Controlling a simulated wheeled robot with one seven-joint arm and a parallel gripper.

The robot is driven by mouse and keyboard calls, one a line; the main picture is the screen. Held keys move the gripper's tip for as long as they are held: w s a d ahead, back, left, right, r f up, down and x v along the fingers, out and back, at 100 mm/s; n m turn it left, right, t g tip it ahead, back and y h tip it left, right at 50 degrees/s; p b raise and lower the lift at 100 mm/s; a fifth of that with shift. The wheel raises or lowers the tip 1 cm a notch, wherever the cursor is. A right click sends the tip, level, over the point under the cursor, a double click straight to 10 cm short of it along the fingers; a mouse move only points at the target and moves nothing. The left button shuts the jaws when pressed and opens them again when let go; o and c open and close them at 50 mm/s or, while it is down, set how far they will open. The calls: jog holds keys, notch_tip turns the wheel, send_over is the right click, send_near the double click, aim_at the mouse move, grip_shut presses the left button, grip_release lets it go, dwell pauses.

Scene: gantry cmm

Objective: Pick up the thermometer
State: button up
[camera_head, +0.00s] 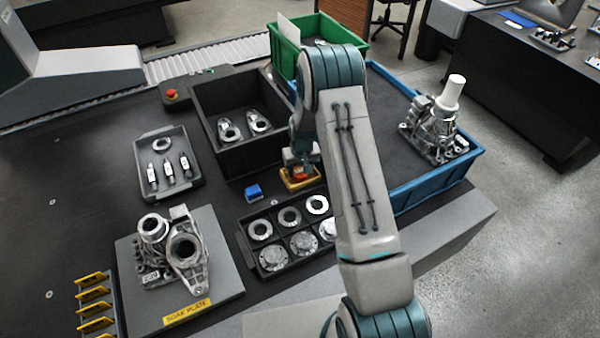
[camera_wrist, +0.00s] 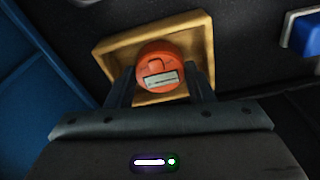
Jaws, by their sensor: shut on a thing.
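The thermometer looks like a round orange-red body with a small pale display (camera_wrist: 160,62) in the wrist view. It sits over a yellow, shallow tray-like holder (camera_wrist: 118,45), which also shows in the head view (camera_head: 300,184). My gripper (camera_wrist: 160,90) has one finger on each side of the orange body and is shut on it. In the head view my gripper (camera_head: 302,164) points down at the yellow holder, and the thermometer is mostly hidden there. I cannot tell whether it is clear of the holder.
A blue block (camera_head: 253,192) lies left of the yellow holder. A black bin (camera_head: 225,160) stands behind, a tray of round flanges (camera_head: 284,259) in front. A blue tub (camera_head: 434,186) with a metal casting is on the right. The black table (camera_head: 60,200) has free room at left.

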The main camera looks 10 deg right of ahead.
aim_at(301, 172)
notch_tip(301, 172, up, 10)
jog(key=b, duration=0.2)
jog(key=s+a+r+n, duration=0.25)
jog(key=a+r, duration=0.25)
jog(key=a, duration=0.4)
jog(key=s+a+r+n, duration=0.25)
jog(key=a+r, duration=0.35)
jog(key=a, duration=0.3)
jog(key=s+a+r+n+y, duration=0.1)
jog(key=s+a+r+n, duration=0.1)
jog(key=s+a+r, duration=0.3)
jog(key=s+a+r+n, duration=0.2)
jog(key=s+a+r, duration=0.1)
jog(key=s+a, duration=0.4)
jog(key=s+a+f, duration=0.1)
jog(key=a+f, duration=0.2)
jog(key=s+a+f+p, duration=0.1)
jog(key=a+f, duration=0.3)
jog(key=s+a+f+p, duration=0.1)
jog(key=a+f, duration=0.2)
jog(key=a, duration=0.1)
jog(key=shift+s+a+f, duration=0.25)
jog(key=shift+f, duration=0.1)
